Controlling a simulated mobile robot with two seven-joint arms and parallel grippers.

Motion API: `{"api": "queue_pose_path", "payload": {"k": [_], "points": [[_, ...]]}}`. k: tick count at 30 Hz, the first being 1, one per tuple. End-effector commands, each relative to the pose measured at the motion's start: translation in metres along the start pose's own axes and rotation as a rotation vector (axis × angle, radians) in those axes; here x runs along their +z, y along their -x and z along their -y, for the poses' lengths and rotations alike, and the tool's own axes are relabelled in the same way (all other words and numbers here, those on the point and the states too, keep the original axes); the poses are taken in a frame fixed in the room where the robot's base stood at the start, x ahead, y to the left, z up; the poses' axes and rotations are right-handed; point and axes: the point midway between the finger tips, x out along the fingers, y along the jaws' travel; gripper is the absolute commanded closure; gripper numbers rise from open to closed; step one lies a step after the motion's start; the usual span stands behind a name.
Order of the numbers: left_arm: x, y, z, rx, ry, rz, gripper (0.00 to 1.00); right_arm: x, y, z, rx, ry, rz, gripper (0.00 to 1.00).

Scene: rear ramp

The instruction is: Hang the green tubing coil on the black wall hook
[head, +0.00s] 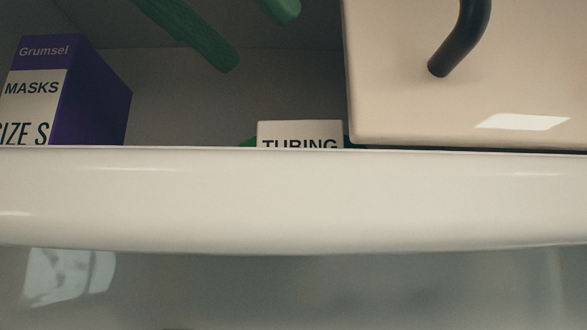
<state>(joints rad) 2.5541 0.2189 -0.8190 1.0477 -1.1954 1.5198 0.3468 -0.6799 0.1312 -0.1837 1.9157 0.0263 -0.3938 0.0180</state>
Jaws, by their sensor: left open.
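A white label reading "TUBING" (300,134) shows above a white rim. A little of the green tubing coil (249,142) shows at the label's sides; the rest is hidden behind the label and rim. A black curved bar (459,40) stands against a beige panel at the upper right and runs out at the top; I cannot tell whether it is the wall hook. My left gripper (257,41) comes in at the top with two dark green fingers, open and empty, above the coil and apart from it. My right gripper is not in view.
A broad white rim (290,200) crosses the whole picture in front of the coil. A purple and white masks box (95,90) stands behind it at the left. The beige panel (400,105) takes up the right. Between box and panel there is open room.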

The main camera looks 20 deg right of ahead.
Motion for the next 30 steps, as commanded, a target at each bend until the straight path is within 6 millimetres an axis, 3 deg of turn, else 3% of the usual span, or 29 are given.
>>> {"api": "queue_pose_path", "payload": {"k": [6, 14, 22, 30], "points": [[-0.001, -0.038, 0.0, -0.001, 0.0, -0.003, 0.4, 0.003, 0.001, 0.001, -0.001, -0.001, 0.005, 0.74], [-0.002, -0.054, -0.001, 0.0, 0.0, -0.002, 0.4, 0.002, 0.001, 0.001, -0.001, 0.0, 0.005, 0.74], [-0.005, -0.092, -0.002, -0.002, 0.0, -0.003, 0.4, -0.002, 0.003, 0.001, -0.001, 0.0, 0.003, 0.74], [-0.006, -0.098, -0.002, 0.0, 0.0, -0.001, 0.4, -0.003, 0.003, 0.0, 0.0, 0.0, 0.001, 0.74]]}}
